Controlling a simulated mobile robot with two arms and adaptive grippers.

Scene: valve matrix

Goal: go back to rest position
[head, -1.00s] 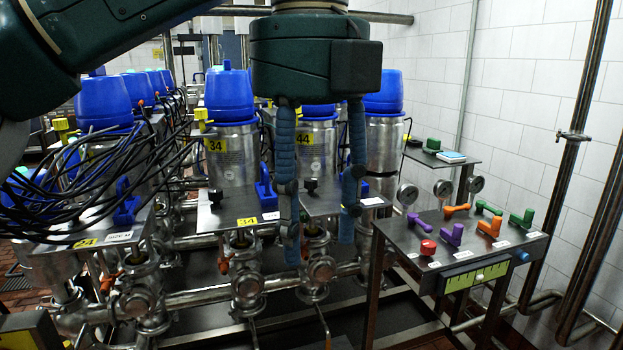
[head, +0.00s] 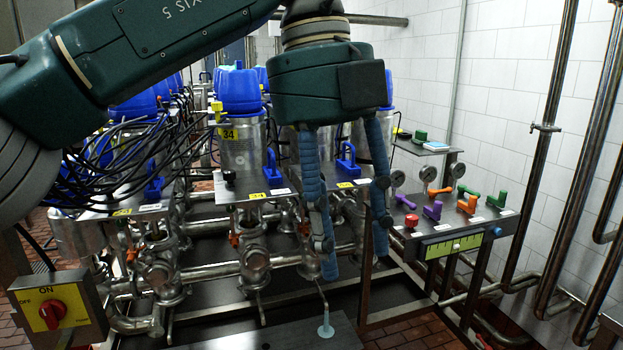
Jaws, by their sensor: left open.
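My left gripper (head: 352,230) hangs down in the middle of the head view on a dark green arm that comes in from the left. Its two blue-padded fingers are spread apart, open, with nothing between them. It stands in front of the valve matrix, whose steel cylinders (head: 243,160) have blue caps (head: 238,84). The fingers hide part of the valves and pipes behind them. My right gripper is not in the head view.
A control table (head: 455,232) with coloured handles, a red knob (head: 411,221) and gauges stands at the right. A yellow switch box (head: 55,312) with a red knob is at lower left. Black cables (head: 130,145) hang at left. Pipes (head: 540,150) run along the right wall.

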